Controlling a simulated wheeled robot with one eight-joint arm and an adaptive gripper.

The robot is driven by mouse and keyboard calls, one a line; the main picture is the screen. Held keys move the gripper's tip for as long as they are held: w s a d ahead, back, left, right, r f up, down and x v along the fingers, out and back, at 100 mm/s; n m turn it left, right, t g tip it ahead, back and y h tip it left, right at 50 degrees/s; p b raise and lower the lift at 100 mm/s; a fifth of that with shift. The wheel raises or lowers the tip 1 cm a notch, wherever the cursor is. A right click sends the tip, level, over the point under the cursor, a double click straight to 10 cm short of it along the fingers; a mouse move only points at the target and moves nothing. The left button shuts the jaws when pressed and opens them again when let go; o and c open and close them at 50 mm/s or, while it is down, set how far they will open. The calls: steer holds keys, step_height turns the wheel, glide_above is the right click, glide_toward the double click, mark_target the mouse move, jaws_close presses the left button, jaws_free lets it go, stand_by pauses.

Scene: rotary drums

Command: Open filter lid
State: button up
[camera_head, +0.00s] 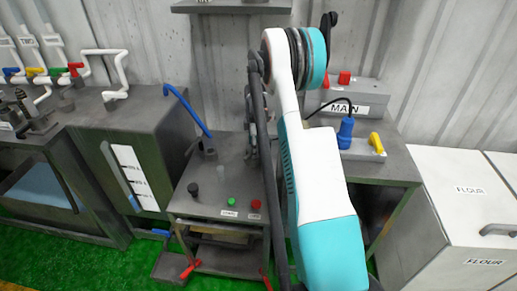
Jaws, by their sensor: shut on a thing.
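My white and teal arm reaches up and over a grey machine (212,178) with a green and a red button on its top. My gripper (252,153) shows only in part, as dark links low over the machine's top, left of the arm. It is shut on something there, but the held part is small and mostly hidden. I cannot make out a filter lid for certain. A blue lever (187,108) rises at a tilt from the machine's back left. A black knob (193,189) stands on its top left.
A blue plug (346,132) and a yellow switch (376,143) sit on a bench at right, below a box marked MAIN (345,108). White flour bins (462,190) stand far right. A grey tank (115,125) stands left.

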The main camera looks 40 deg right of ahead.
steer(key=s+n, duration=0.1)
steer(key=n, duration=0.1)
steer(key=s+d+n, duration=0.1)
steer(key=s, duration=0.1)
steer(key=shift+n, duration=0.4)
steer(key=shift+s+d+n, duration=0.6)
steer(key=shift+s+n, duration=0.1)
steer(key=shift+n, duration=0.35)
steer(key=shift+s+d+n, duration=0.6)
steer(key=shift+s+n, duration=0.05)
steer(key=shift+n, duration=0.4)
steer(key=o, duration=1.5)
steer(key=shift+w, duration=0.1)
